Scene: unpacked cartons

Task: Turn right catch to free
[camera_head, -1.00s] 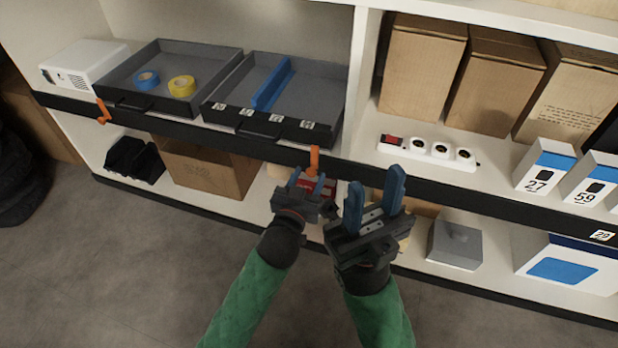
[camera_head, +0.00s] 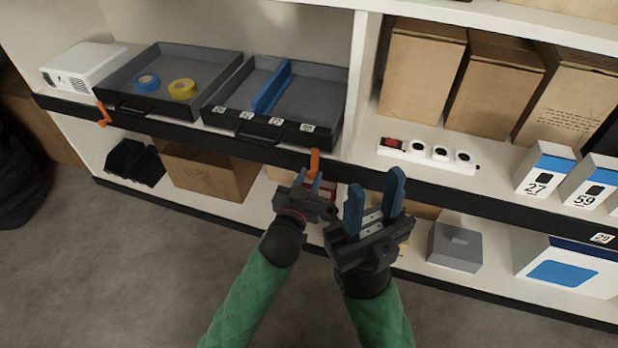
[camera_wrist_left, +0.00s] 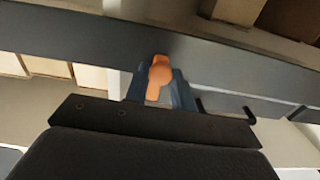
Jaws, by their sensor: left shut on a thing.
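The right catch (camera_head: 314,162) is an orange lever on the black shelf edge, below the tray with the blue divider. It hangs roughly straight down in the head view. It also shows in the left wrist view (camera_wrist_left: 158,76), between the blue fingers. My left gripper (camera_head: 309,181) is shut on the catch's lower part; its fingertips partly hide it. The left catch (camera_head: 103,114), also orange, sits on the same edge further left. My right gripper (camera_head: 374,200) is open and empty, to the right of my left one, in front of the shelf.
Two grey trays (camera_head: 222,62) stand on the shelf above the edge; the left one holds blue tape (camera_head: 147,82) and yellow tape (camera_head: 182,89). A white power strip (camera_head: 428,154) and cartons (camera_head: 424,68) are to the right.

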